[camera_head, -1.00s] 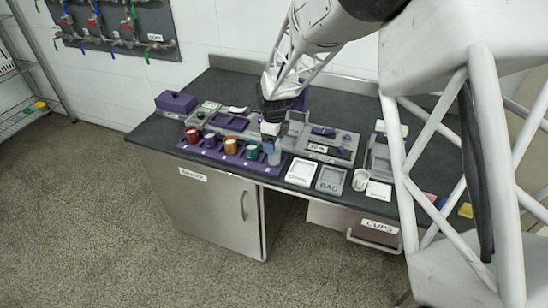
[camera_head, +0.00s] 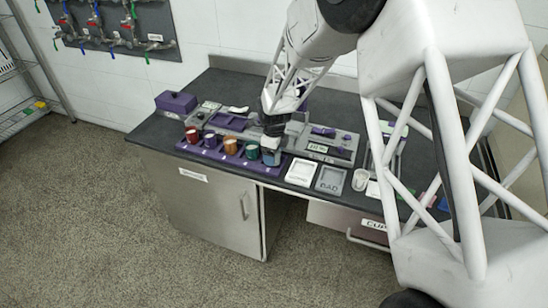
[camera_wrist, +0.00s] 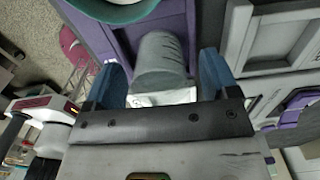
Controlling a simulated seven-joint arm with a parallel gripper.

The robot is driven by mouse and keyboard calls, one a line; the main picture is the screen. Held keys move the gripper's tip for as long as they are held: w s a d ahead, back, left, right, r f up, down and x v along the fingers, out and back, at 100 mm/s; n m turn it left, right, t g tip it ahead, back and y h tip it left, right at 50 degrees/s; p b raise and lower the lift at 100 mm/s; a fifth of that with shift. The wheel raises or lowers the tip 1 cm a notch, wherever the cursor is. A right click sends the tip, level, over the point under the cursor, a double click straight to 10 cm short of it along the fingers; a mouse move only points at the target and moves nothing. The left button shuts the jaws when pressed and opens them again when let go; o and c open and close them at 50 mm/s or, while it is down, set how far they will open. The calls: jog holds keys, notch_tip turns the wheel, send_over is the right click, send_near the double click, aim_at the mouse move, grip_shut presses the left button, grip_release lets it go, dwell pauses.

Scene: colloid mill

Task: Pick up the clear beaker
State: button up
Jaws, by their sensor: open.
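The clear beaker (camera_wrist: 160,58) shows in the wrist view as a grey, see-through cylinder on the purple rack (camera_wrist: 118,32). My gripper (camera_wrist: 162,82) is open, with one blue finger on each side of the beaker; I cannot tell whether either finger touches it. In the head view my gripper (camera_head: 270,152) is at the right end of the purple rack (camera_head: 213,153), and largely hides the beaker there.
Red (camera_head: 192,136), orange (camera_head: 210,140), brown (camera_head: 230,146) and green (camera_head: 252,151) cups stand in the rack left of my gripper. Two labelled trays, one white (camera_head: 301,172) and one grey marked BAD (camera_head: 330,179), lie to the right. A white cup (camera_head: 361,180) stands beyond them.

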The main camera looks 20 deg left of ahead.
jog(key=shift+f, duration=0.5)
jog(key=c, duration=1)
jog(key=shift+r, duration=0.15)
jog(key=shift+r, duration=1.45)
jog(key=shift+s+d+r, duration=0.15)
jog(key=shift+s+r, duration=0.1)
jog(key=s+d, duration=0.3)
jog(key=s, duration=0.1)
jog(key=s+d+r, duration=0.1)
jog(key=s+d, duration=0.1)
jog(key=s, duration=0.2)
jog(key=s+d, duration=0.3)
jog(key=s, duration=0.1)
jog(key=shift+s+d+r, duration=0.15)
jog(key=shift+s+d, duration=0.2)
